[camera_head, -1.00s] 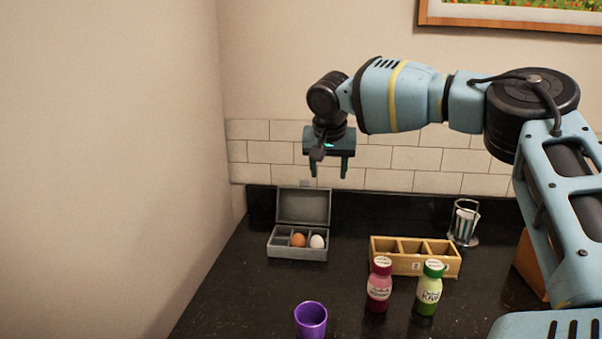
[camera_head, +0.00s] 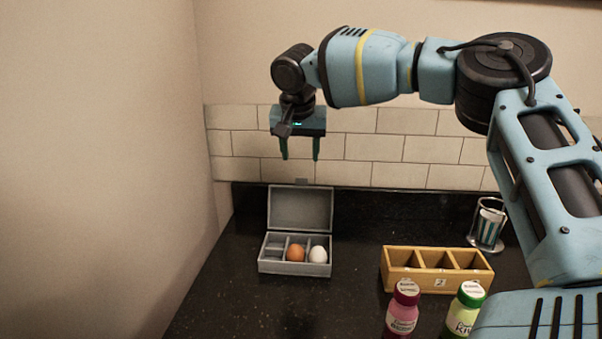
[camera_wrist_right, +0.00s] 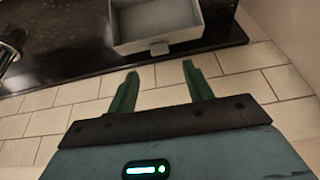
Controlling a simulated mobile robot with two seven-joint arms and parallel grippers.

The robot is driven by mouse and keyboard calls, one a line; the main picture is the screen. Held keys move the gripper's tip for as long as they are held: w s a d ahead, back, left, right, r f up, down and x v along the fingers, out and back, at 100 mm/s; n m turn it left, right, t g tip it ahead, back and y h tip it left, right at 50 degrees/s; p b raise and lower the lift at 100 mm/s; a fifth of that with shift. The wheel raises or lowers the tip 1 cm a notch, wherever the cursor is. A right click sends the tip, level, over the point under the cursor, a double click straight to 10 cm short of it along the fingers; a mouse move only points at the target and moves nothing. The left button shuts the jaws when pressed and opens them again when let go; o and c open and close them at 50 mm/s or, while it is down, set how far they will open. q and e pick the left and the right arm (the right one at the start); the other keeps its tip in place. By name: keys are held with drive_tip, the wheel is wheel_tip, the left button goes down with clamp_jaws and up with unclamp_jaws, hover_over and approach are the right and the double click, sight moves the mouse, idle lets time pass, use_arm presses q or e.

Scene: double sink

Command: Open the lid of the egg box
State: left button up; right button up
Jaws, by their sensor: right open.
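The grey egg box (camera_head: 295,267) stands on the dark counter near the left wall. Its lid (camera_head: 300,208) is raised upright at the back, leaning towards the tiled wall. A brown egg (camera_head: 295,253) and a white egg (camera_head: 318,254) sit in its compartments, and the left compartment looks empty. My right gripper (camera_head: 300,157) is open and empty, pointing down above and behind the lid, apart from it. In the right wrist view the open fingers (camera_wrist_right: 160,82) show below the lid (camera_wrist_right: 155,22) and its small tab (camera_wrist_right: 159,48). My left gripper is not in view.
The counter before the egg box is clear.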

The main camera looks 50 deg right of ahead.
sight(302, 183)
drive_tip(key=x, duration=0.7)
drive_tip(key=shift+d+f, duration=0.15)
drive_tip(key=shift+f, duration=0.1)
clamp_jaws()
